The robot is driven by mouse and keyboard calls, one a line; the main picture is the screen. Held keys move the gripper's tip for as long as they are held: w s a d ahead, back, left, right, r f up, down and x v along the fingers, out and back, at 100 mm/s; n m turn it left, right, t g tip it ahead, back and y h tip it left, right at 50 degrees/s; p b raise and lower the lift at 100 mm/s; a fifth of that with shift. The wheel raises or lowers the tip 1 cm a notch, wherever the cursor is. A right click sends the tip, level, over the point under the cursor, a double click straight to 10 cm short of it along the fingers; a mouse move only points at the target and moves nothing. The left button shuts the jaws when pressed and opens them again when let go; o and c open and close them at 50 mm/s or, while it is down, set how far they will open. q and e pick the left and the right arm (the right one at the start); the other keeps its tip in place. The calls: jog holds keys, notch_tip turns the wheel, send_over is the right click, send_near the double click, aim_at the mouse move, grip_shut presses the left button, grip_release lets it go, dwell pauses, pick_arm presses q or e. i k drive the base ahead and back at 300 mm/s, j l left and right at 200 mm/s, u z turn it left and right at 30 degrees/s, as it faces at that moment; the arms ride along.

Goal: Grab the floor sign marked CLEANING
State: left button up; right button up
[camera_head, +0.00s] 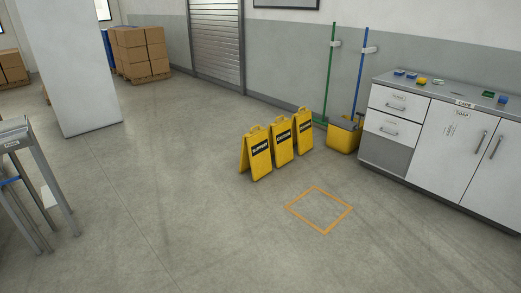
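Three yellow A-frame floor signs stand side by side on the floor in the middle of the head view: a left sign (259,160), a middle sign (283,146) and a right sign (304,134). Each has a handle loop on top and a black label with pale lettering. The lettering is too small to read surely, so I cannot tell which one says CLEANING. Neither of my grippers shows in this view.
An orange square outline (318,210) marks the floor before the signs. A yellow mop bucket (343,137) stands behind right, by a cabinet (425,125). A white pillar (75,75) and metal table (30,150) are left. The central floor is clear.

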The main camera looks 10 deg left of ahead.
aim_at(302, 128)
jog(key=i+l+z, duration=0.3)
jog(key=i, duration=0.2)
jog(key=i+z, duration=0.3)
jog(key=i, duration=0.25)
jog(key=i+z, duration=0.15)
jog(key=i, duration=1.65)
jog(key=i+l+u, duration=0.15)
jog(key=i+u, duration=0.3)
jog(key=i, duration=0.2)
jog(key=i+l+u, duration=0.95)
jog(key=i+l, duration=0.2)
jog(key=i, duration=0.3)
jog(key=j+u, duration=0.05)
